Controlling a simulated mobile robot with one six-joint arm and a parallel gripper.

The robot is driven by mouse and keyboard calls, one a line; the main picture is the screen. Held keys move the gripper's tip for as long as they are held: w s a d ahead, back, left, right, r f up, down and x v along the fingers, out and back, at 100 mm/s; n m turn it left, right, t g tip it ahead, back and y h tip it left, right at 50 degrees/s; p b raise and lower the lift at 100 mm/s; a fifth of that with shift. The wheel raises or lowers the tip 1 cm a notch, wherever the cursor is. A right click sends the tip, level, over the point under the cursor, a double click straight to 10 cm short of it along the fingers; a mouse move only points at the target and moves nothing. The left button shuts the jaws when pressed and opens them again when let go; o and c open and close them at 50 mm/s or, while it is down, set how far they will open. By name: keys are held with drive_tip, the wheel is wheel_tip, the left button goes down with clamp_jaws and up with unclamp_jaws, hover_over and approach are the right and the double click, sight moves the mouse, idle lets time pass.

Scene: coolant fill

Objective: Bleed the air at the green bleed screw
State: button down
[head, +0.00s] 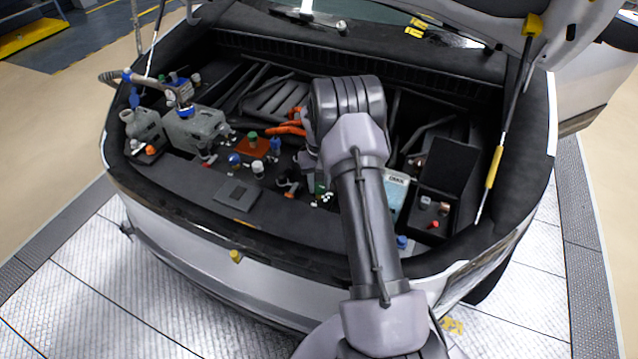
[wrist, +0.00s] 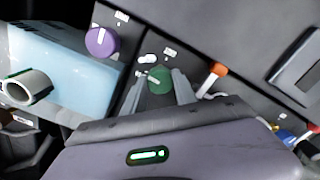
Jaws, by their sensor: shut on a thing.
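The green bleed screw (wrist: 157,79) shows in the wrist view as a round green knob with a pale pointer mark. My gripper (wrist: 164,84) is shut on it, with one grey finger on each side. The screw stands upright from a dark panel strip with small white labels beside it. In the head view a bit of green (head: 319,187) shows beside my arm, which hides most of the gripper there.
In the wrist view a purple knob (wrist: 101,42) and a light blue box (wrist: 62,68) lie left; an orange-capped fitting (wrist: 216,72) stands close right. The head view shows a grey tank (head: 196,128) at left and an open black box (head: 447,180) at right.

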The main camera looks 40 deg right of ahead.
sight(319, 185)
drive_tip(key=c, duration=1)
unclamp_jaws()
wheel_tip(319, 185, up, 18)
drive_tip(key=p, duration=0.4)
drive_tip(key=shift+f, duration=0.25)
